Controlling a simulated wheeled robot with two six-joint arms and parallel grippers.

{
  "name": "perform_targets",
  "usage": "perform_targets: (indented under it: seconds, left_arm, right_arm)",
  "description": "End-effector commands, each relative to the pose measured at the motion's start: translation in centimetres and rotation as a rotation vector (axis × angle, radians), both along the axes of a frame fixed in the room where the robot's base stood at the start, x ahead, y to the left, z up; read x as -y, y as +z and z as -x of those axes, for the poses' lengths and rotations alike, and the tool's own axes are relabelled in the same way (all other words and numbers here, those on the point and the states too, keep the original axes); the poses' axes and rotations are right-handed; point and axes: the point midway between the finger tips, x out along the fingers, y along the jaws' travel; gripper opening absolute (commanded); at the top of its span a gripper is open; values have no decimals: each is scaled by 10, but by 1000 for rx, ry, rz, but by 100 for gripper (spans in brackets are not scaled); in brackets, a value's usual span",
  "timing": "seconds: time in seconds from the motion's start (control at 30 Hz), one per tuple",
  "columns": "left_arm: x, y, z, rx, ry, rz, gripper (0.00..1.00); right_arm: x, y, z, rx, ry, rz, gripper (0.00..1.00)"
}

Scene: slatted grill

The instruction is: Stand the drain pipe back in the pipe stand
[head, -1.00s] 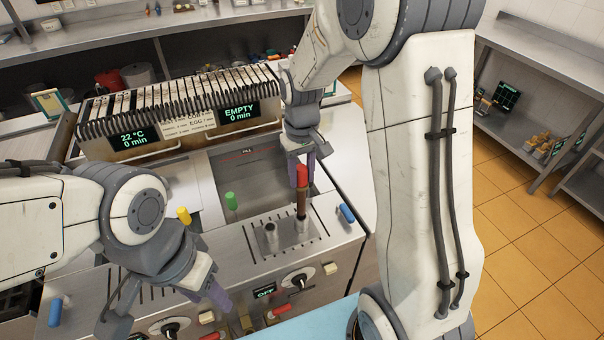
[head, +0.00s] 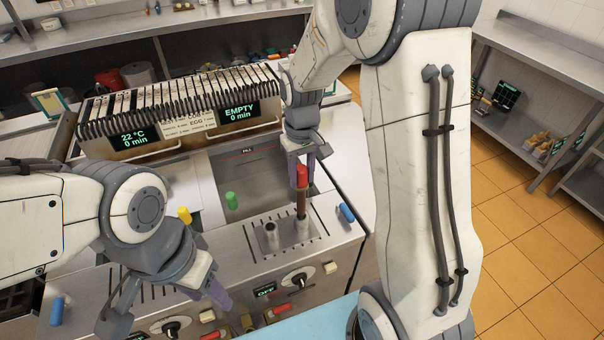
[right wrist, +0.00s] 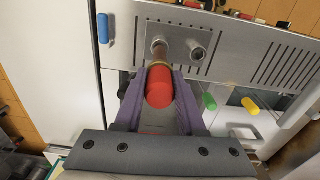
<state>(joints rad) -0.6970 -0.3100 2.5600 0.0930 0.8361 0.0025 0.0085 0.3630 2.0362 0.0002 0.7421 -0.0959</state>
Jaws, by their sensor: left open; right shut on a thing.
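The drain pipe (head: 301,205) is a brown tube with a red top. It stands about upright above the right one of two short metal tubes of the pipe stand (head: 271,237). Its lower end meets that tube; I cannot tell how deep it sits. The left tube is empty. My right gripper (head: 302,167) is shut on the red top from above. The right wrist view shows the red end (right wrist: 160,88) between its purple fingers (right wrist: 158,98), with the pipe running to one tube. My left gripper (head: 172,308) is open and empty at the grill's front left, apart from the pipe.
A slatted rack (head: 180,105) with two displays stands behind the sunken basin (head: 245,170). Green (head: 231,200), yellow (head: 184,215) and blue (head: 346,212) handles stick up around the stand. Knobs (head: 297,280) line the front panel.

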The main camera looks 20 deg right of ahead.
Motion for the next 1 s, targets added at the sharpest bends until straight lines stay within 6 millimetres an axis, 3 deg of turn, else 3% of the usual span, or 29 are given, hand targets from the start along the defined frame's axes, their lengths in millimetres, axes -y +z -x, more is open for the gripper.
perform_targets:
  seconds: [1.0]
  left_arm:
    - [0, -16, 0, 0, 0, 0, 50]
  right_arm:
    - [0, -24, 0, 1, 0, 0, 0]
